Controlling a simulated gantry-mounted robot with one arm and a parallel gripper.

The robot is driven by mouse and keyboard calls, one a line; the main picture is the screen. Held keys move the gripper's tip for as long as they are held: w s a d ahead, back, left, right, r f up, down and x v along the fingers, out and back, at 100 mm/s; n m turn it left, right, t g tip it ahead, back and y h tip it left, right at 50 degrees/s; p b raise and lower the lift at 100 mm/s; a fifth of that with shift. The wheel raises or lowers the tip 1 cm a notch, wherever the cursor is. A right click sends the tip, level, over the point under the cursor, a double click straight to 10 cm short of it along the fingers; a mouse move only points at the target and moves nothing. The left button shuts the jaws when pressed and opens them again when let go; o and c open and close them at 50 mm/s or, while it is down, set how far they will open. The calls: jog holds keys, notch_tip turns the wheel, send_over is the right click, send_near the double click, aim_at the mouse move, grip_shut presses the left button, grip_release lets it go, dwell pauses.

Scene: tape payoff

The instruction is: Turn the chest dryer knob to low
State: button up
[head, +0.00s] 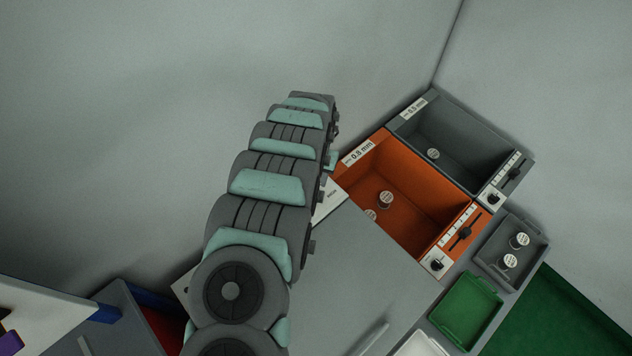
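No thing here is clearly marked as the chest dryer. An open orange bin (405,190) marked 0.8 mm has a dark knob (437,264) on a white plate at its front edge. An open dark grey bin (460,140) behind it has a similar knob (493,198) on its plate. Both knobs are too small to read their settings. Left of the orange bin is a broad flat grey surface (370,255) with a light bar (374,338) near its front; my arm covers its left part. My gripper does not show; my arm reaches up and away.
Small white-topped spools lie in the bins and in a small grey tray (500,265) at right. A green tray (466,310), a white tray (420,346) and a green mat (560,315) lie in front. Walls close off the back. A red-and-blue container (150,310) is lower left.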

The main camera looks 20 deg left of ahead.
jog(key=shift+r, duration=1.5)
